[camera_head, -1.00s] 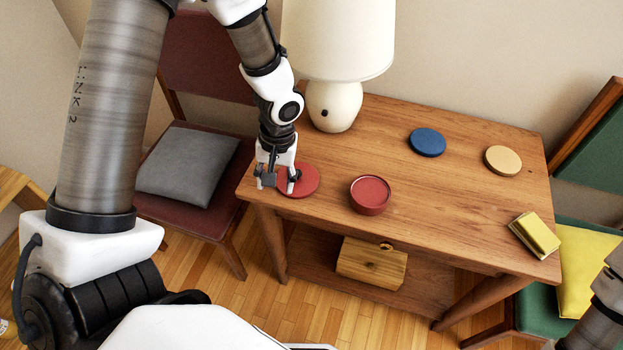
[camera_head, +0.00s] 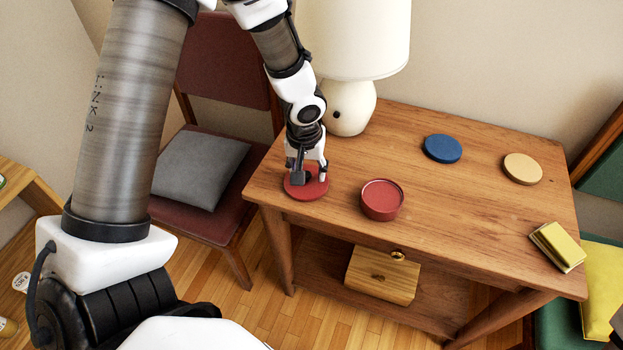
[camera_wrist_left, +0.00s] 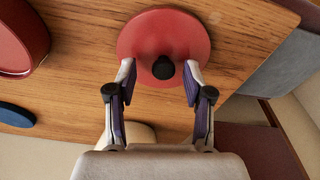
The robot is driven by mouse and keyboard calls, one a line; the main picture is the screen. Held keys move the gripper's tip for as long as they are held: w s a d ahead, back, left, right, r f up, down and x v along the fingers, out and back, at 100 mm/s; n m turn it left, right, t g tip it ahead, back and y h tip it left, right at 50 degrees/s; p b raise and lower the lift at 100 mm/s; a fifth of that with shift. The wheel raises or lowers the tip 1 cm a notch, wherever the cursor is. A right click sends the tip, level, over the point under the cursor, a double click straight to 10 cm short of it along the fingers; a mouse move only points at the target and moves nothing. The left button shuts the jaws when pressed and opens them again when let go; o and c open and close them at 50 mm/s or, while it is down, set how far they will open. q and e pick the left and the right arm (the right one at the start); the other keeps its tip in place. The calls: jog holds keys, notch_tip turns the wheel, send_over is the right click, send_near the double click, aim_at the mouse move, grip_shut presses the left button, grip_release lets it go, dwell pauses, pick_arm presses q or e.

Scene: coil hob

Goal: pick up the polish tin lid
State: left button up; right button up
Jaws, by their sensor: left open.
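The polish tin lid is a flat red disc (camera_head: 319,190) near the left front edge of the wooden table. It also shows in the left wrist view (camera_wrist_left: 140,32), with a dark round knob (camera_wrist_left: 163,68) on it. My left gripper (camera_head: 306,179) is over the lid, pointing down and open. In the left wrist view its fingertips (camera_wrist_left: 161,72) stand either side of the knob with gaps between. The red open tin (camera_head: 382,200) sits to the right of the lid.
A lamp (camera_head: 352,40) stands behind my left gripper at the table's back left. A wooden box (camera_head: 382,275) sits on the lower shelf.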

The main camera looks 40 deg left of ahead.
pick_arm(q)
jog(key=shift+r, duration=0.1)
grip_shut()
